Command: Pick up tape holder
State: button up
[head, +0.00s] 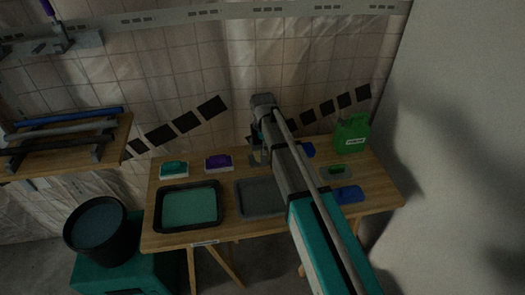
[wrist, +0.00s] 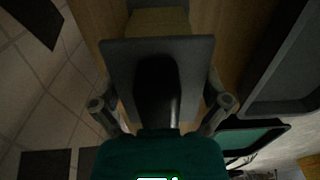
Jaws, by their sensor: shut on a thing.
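In the wrist view, my gripper (wrist: 162,104) has its two fingers on either side of a dark grey, flat-faced thing (wrist: 196,62), which I take to be the tape holder. The gripper is shut on it. A dark rounded shape covers the middle of its face, and a tan part (wrist: 158,20) shows beyond its upper edge. In the head view, my arm hides most of the gripper and the held thing above the back of the wooden table, so I cannot tell whether it touches the table.
The wooden table (head: 230,232) bears a teal-filled tray (head: 190,207), a grey tray (head: 257,197), teal (head: 174,169) and purple (head: 219,162) boxes, a green canister (head: 351,134) and a blue item (head: 348,194). The tiled wall (head: 190,70) stands close behind. A black bucket (head: 96,224) is left.

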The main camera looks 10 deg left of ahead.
jog(key=shift+c, duration=0.5)
jog(key=shift+r, duration=0.1)
jog(key=shift+r+p, duration=1.25)
jog(key=shift+p, duration=0.05)
jog(key=s+d+r+p, duration=0.4)
jog(key=s+r+p, duration=0.6)
jog(key=s, duration=0.3)
jog(key=shift+d+r, duration=0.15)
jog(key=shift+d, duration=0.25)
jog(key=o, duration=0.8)
jog(key=c, duration=0.5)
jog(key=shift+s, duration=0.2)
